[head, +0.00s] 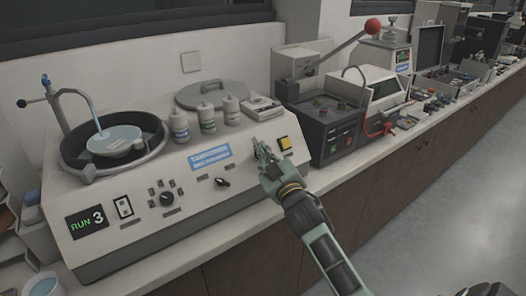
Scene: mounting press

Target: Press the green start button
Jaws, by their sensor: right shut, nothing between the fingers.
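My right gripper (263,150) is shut and empty. Its fingertips are at the sloping front panel of the pale polishing machine (110,200), just left of a yellow square button (284,143). The gripper hides the panel beneath it, so I cannot tell whether a green button is there or whether the fingertips touch it. The machine's display (87,222) reads "RUN 3" in green. A small green spot (333,148) shows on the front of the dark machine to the right; I cannot tell if it is a button. My left gripper is not in view.
Several bottles (207,113) and a round grey lid (212,94) stand on the polisher, right of its round basin (112,140). A lever with a red ball (373,26) rises above the dark machine (325,110).

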